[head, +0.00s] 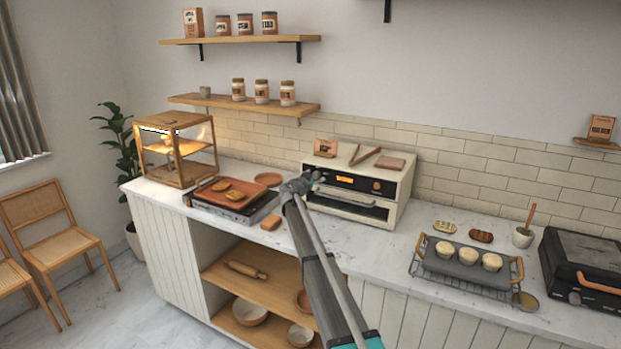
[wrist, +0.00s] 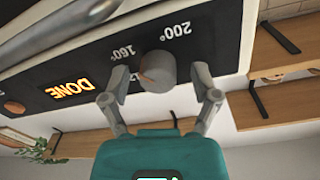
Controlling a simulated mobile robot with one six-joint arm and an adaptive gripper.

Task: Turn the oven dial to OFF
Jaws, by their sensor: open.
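The oven (head: 405,185) stands on the counter, its dark front panel lit. My gripper (head: 309,180) is at the left end of that panel and covers the dial there in the head view. In the wrist view, which is upside down, the round grey dial (wrist: 160,82) has a brownish mark on one side. The labels 160° and 200° are readable beside it, and another is partly hidden by a finger. I see no OFF label. My gripper (wrist: 162,73) is open, with one finger on each side of the dial; contact cannot be told.
The orange DONE display (wrist: 68,88) and a second, orange knob (head: 376,186) are on the same panel. The oven's handle (wrist: 70,25) runs close by. Left of my gripper stands a hot plate with a terracotta tray (head: 206,193). Shelves (head: 241,40) hang on the wall.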

